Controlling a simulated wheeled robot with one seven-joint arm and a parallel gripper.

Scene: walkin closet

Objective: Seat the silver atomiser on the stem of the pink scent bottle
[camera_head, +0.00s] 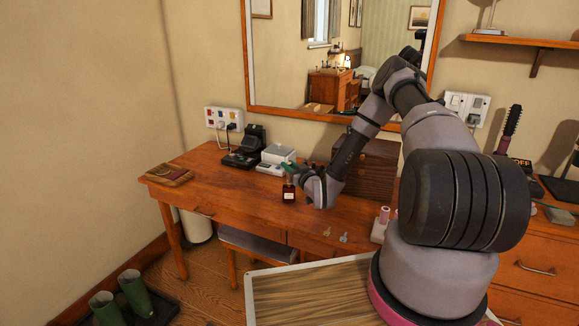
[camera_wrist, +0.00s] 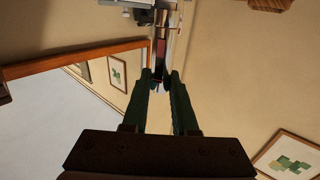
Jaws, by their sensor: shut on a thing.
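A small dark red bottle (camera_head: 289,194) with a pale label and a dark neck stands upright on the wooden desk in the head view. It is the only bottle shape I make out there, though it looks darker than pink. My gripper (camera_head: 289,168) is just above its top, with dark green fingers. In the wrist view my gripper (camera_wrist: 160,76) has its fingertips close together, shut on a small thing. I take that to be the silver atomiser, but it is too small and dark to make out. I cannot tell whether it touches the bottle's stem.
The desk (camera_head: 240,198) carries a wooden tray (camera_head: 170,175), a black device (camera_head: 246,150), a white box (camera_head: 278,155) and a brown chest (camera_head: 372,172). A pink cylinder (camera_head: 384,213) stands at a pale block. Small flat pieces (camera_head: 343,237) lie near the front edge. A mirror hangs behind.

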